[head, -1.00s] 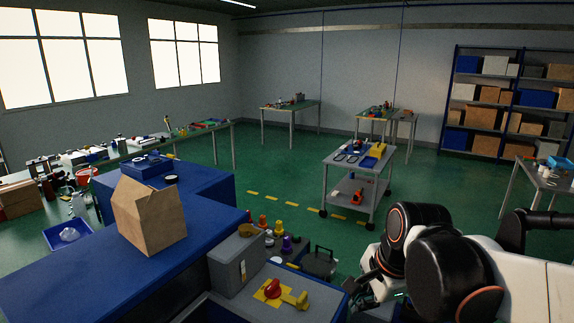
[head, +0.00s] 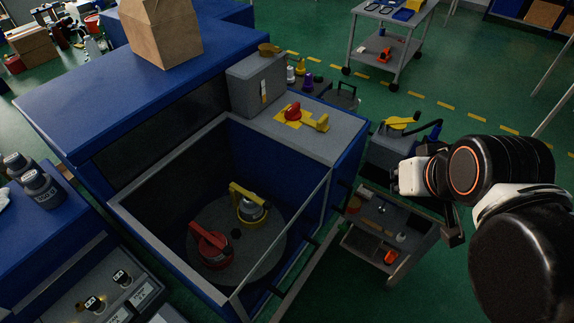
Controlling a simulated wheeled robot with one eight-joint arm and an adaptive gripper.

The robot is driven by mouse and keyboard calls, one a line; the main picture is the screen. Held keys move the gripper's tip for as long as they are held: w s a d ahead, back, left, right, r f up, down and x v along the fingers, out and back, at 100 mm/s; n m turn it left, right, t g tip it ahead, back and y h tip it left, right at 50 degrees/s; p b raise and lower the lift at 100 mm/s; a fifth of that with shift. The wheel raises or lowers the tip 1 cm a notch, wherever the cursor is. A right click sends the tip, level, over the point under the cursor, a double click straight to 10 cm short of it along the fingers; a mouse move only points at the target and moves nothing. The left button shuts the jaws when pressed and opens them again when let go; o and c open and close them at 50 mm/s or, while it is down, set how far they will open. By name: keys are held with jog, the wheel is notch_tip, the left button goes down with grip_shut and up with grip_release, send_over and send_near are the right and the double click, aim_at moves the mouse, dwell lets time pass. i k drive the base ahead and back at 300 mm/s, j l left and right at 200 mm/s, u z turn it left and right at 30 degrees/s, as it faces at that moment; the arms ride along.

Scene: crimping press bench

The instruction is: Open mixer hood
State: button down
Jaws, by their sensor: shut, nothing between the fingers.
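The mixer (head: 90,90) is a large blue machine at left and middle of the head view. Its chamber shows from above, with a grey rim (head: 150,240) and a dark panel (head: 165,140) along the back. Inside, a red-handled pot (head: 212,248) and a yellow-handled pot (head: 249,207) sit on a round grey plate (head: 262,250). I cannot tell whether a clear hood covers the chamber. My gripper (head: 455,236) is right of the mixer, small and dark, apart from it. It looks shut and holds nothing.
A paper bag (head: 160,35) stands on the mixer's blue top. A grey box (head: 256,85) and a red knob on a yellow plate (head: 292,112) are at its right side. A low grey cart (head: 390,235) is below my arm.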

aim_at(220, 299)
jog(key=k+j+u, duration=0.1)
jog(key=u, duration=0.8)
jog(key=k+j+z, duration=0.2)
jog(key=k, duration=0.35)
